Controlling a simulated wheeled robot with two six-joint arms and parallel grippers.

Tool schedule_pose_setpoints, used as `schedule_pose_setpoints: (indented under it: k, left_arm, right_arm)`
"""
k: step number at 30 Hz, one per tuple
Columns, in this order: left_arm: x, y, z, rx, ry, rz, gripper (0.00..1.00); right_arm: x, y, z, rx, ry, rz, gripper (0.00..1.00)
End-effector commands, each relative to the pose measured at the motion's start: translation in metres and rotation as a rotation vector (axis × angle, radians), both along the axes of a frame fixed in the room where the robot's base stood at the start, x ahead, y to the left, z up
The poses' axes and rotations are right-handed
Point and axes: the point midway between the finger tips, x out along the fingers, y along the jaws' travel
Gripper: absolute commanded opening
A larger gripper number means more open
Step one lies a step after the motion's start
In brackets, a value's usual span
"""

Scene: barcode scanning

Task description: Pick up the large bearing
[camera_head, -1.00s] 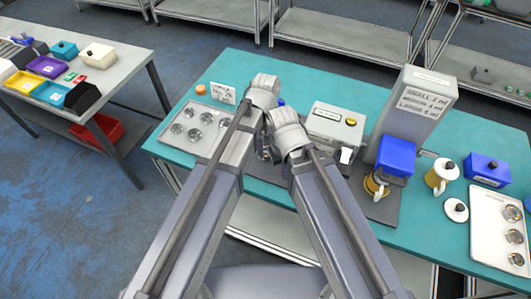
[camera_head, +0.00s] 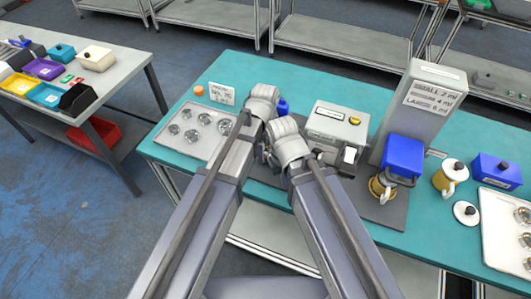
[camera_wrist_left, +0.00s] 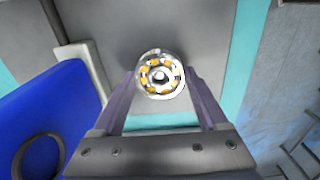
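A metal bearing (camera_wrist_left: 160,75) with yellow spots around its ring is in the left wrist view, above a grey surface. My left gripper (camera_wrist_left: 162,88) has one fingertip against each side of it and appears shut on it. In the head view, the left wrist (camera_head: 263,103) is over the middle of the table and hides its fingers and the bearing. My right wrist (camera_head: 290,148) is just to its right. The right fingers are hidden. Several plain bearings lie on the left tray (camera_head: 214,118), and more with yellow parts lie on the right tray (camera_head: 490,235).
A grey machine (camera_head: 337,125) stands right of my wrists, with a tall labelled dispenser (camera_head: 425,110) and blue block (camera_head: 403,157) beyond. Jars (camera_head: 450,180) and a blue box (camera_head: 496,170) are farther right. In the left wrist view, a blue object (camera_wrist_left: 70,100) is close on the left.

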Motion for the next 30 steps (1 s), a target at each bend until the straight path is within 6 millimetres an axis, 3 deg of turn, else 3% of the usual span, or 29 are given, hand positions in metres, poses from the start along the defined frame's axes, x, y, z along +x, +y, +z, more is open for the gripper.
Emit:
schedule_pose_setpoints:
  k: [2,19,30]
  left_arm:
    - [0.0000,0.0000,0.0000,0.000,0.000,0.000,0.65]
    - [0.0000,0.0000,-0.0001,0.000,0.000,0.000,0.01]
    - [0.0000,0.0000,0.0044,0.000,0.000,0.000,0.01]
  right_arm:
    - [0.0000,0.0000,0.0000,0.000,0.000,0.000,0.00]
    - [0.0000,0.0000,-0.0001,0.000,0.000,0.000,0.00]
    - [0.0000,0.0000,0.0044,0.000,0.000,0.000,0.00]
